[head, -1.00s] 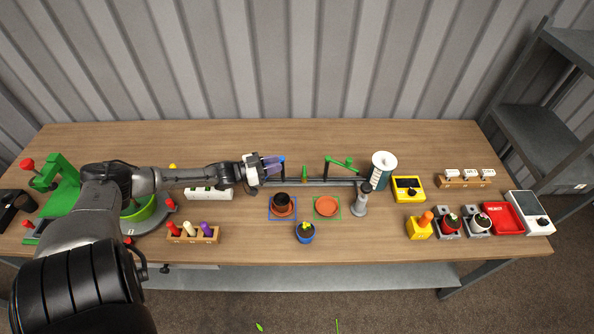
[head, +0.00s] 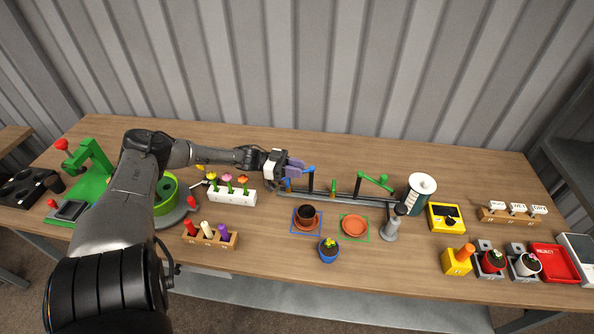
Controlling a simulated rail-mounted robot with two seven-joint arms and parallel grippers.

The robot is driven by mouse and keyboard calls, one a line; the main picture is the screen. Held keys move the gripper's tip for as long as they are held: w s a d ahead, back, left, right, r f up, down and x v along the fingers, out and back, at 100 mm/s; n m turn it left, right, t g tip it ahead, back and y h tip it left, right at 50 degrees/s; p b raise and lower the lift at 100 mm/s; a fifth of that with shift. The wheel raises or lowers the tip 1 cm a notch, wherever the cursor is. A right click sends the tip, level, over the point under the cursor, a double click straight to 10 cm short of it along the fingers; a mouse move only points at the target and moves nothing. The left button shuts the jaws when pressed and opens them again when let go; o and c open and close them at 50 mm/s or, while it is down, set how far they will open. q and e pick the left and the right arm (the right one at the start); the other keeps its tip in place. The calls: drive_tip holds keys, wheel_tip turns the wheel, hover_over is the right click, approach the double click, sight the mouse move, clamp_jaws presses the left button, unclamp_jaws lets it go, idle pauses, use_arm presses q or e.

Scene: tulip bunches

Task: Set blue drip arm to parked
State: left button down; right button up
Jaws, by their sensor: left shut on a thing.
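The blue drip arm (head: 311,169) stands at the left part of the grey rail (head: 345,197) at the back of the table. Its blue tip end shows beside my left gripper (head: 298,168), which is shut on it; the fingers hide most of the arm. The green drip arm (head: 374,181) stands farther right on the same rail, with a small green upright marker (head: 333,187) between them. My right gripper is not in view.
A white flower holder (head: 232,196) is left of my gripper.

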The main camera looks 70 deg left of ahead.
use_arm(q)
drive_tip(key=shift+f, duration=0.1)
drive_tip(key=c, duration=0.9)
unclamp_jaws()
drive_tip(key=shift+c, duration=0.2)
drive_tip(key=p+v, duration=0.1)
drive_tip(key=v, duration=0.6)
drive_tip(key=shift+s+p, duration=0.25)
drive_tip(key=shift+p, duration=0.05)
drive_tip(key=shift+w+a, duration=0.1)
